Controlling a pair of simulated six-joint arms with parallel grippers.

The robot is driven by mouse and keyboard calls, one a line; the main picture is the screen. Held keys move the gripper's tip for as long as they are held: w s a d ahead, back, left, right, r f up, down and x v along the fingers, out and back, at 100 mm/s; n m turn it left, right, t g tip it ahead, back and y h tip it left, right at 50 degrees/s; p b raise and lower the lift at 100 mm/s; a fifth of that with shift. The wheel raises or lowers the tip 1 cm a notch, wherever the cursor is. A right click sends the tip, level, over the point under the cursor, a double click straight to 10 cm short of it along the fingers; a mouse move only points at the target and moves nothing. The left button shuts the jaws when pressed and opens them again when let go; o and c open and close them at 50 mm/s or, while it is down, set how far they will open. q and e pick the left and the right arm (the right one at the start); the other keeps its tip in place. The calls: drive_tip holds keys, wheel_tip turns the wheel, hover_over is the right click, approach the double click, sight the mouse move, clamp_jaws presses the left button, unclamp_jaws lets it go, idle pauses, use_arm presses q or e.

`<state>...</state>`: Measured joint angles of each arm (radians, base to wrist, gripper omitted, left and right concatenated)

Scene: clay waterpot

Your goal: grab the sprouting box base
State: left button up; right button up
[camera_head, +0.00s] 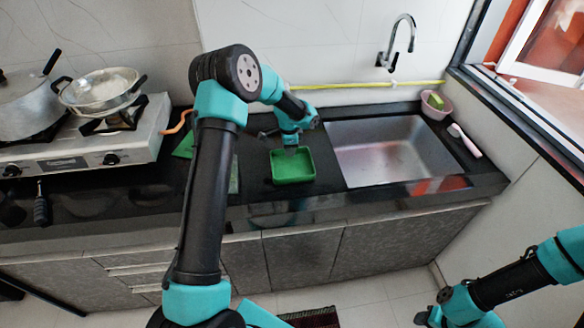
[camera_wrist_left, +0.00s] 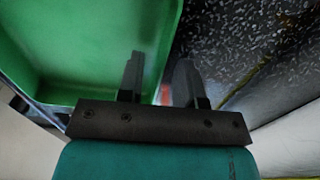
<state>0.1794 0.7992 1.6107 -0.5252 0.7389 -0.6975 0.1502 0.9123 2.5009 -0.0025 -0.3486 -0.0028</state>
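The sprouting box base, a shallow green open tray (camera_head: 292,179), sits on the dark counter just left of the sink. My left gripper (camera_head: 291,144) is at its back edge. In the left wrist view, the box base (camera_wrist_left: 85,50) fills the upper left. The fingers of my left gripper (camera_wrist_left: 160,78) are apart, one over the box's inner side and one outside, with the rim between them. I cannot tell how low the fingertips reach. My right gripper (camera_head: 432,316) is at the bottom right, far from the box; its fingers are unclear.
The sink (camera_head: 392,152) lies right of the box. A gas stove (camera_head: 85,145) with a pot and a pan stands at the left. Another green flat item (camera_head: 184,146) is partly hidden behind my left arm. A pink bowl (camera_head: 434,106) and a brush (camera_head: 465,141) are right of the sink.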

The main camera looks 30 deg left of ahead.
use_arm(q)
drive_tip(key=shift+f, duration=0.35)
drive_tip(key=shift+c, duration=0.3)
clamp_jaws()
